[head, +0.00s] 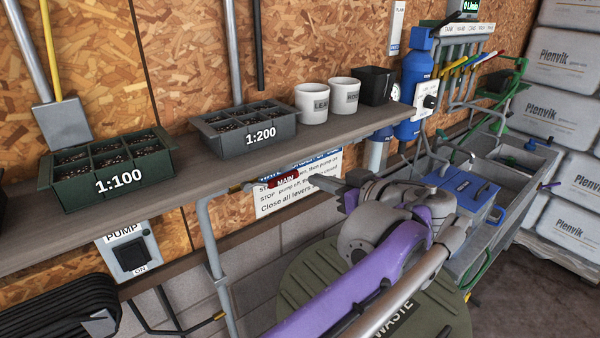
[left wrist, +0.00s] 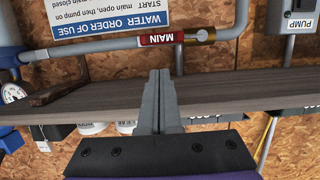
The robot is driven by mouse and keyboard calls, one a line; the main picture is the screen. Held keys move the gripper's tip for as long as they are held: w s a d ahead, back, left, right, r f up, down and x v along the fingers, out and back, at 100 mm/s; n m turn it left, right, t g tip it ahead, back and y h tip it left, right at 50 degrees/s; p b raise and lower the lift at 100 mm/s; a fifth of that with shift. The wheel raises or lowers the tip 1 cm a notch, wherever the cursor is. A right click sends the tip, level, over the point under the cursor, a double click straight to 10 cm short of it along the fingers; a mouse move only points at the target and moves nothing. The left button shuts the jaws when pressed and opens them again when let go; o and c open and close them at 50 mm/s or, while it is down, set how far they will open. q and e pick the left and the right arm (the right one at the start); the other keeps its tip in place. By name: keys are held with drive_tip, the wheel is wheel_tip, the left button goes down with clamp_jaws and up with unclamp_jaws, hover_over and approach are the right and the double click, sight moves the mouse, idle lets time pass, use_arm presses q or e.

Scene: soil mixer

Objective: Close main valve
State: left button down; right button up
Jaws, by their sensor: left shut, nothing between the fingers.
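The main valve has a red lever labelled MAIN (head: 284,181) on the grey pipe below the shelf, in front of the water sign. In the left wrist view, which is upside down, the red lever (left wrist: 160,39) lies along the pipe, beside its brass body (left wrist: 203,35). My left gripper (head: 322,183) is shut and empty, its tips just right of the lever in the head view. In the left wrist view the closed fingers (left wrist: 158,76) point toward the lever, with a gap showing between them. My right gripper is not in view.
The wooden shelf (head: 290,143) holds dark trays marked 1:100 (head: 112,170) and 1:200 (head: 250,129), and cups (head: 312,99). A pump switch (head: 132,255) is at lower left. A round WASTE lid (head: 300,285) is below my left arm.

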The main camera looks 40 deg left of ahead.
sight(292, 171)
use_arm(q)
drive_tip(key=x, duration=1)
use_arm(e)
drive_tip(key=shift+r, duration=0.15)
